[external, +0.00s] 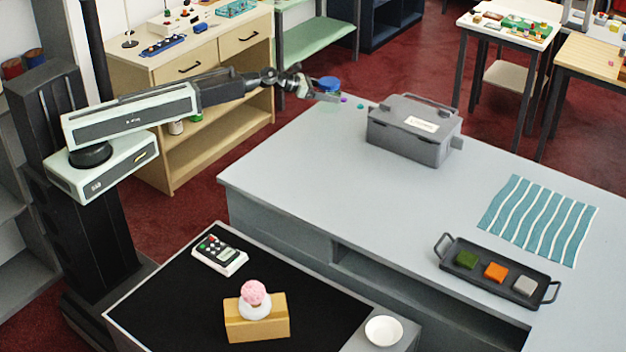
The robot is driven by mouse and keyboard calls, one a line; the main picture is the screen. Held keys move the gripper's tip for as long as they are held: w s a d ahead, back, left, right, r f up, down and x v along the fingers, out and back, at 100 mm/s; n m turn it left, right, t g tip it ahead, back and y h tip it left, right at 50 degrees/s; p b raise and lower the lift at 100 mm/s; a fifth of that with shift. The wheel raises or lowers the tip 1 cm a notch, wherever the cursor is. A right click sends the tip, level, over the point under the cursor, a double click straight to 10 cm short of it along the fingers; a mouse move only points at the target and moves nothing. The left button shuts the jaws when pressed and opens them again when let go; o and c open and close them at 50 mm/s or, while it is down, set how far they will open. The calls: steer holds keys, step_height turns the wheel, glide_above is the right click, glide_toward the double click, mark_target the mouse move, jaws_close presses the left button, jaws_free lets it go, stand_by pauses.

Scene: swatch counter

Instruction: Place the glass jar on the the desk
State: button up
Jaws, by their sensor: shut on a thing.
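The glass jar (329,98) is small and clear with a blue lid, near the far left corner of the desk. My gripper (322,96) reaches it from the left and is shut on it. The jar looks upright; I cannot tell if its base touches the desk. The desk (300,165) is a large grey-blue surface, with a wide bare area in front of the jar.
A grey lidded case (413,130) stands right of the jar, with small purple and teal pieces between them. A striped cloth (538,218) and a dark tray (497,273) with colored blocks lie at the right. A black-topped table (190,305) is in front.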

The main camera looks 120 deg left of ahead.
mark_target(329, 81)
step_height(329, 81, up, 7)
steer(key=p, duration=0.5)
steer(key=shift+r+p, duration=0.2)
steer(key=shift+p, duration=0.2)
steer(key=shift+f, duration=0.1)
